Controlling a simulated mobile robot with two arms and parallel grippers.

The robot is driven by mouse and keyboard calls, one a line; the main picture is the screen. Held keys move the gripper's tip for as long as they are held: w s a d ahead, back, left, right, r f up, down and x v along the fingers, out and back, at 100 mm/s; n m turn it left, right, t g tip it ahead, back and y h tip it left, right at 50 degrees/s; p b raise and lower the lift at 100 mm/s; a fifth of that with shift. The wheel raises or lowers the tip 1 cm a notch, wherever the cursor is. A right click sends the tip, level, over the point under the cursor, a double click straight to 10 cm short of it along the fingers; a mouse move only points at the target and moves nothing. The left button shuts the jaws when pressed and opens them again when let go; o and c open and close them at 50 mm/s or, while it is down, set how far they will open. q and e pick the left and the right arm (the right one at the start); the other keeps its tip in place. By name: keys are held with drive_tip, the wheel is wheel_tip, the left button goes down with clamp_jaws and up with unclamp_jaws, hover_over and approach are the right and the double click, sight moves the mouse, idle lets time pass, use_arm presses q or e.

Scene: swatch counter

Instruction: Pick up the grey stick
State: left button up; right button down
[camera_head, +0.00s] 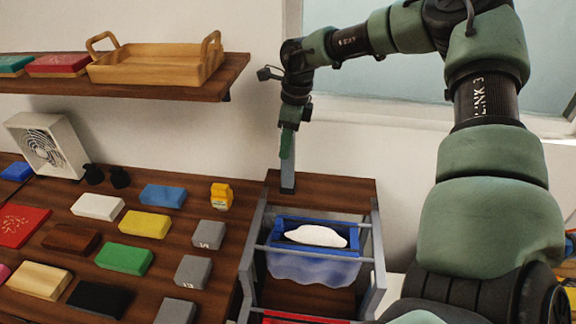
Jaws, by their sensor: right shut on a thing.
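The grey stick (288,177) hangs upright below my right gripper (287,148). The gripper is shut on its upper part, and the green fingers hide some of it. The stick's lower end shows in front of the dark wooden top (327,192) at the back of the rack. I cannot tell whether that end touches the wood. My left gripper is not in view.
Several coloured blocks, such as a green one (124,258), cover the counter at left. A shelf (190,90) with a wooden tray (140,73) is above.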

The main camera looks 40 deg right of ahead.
idle(0.6)
wheel_tip(320, 180, up, 20)
drive_tip(key=b, duration=0.3)
idle(0.3)
drive_tip(key=c, duration=1.7)
unclamp_jaws()
clamp_jaws()
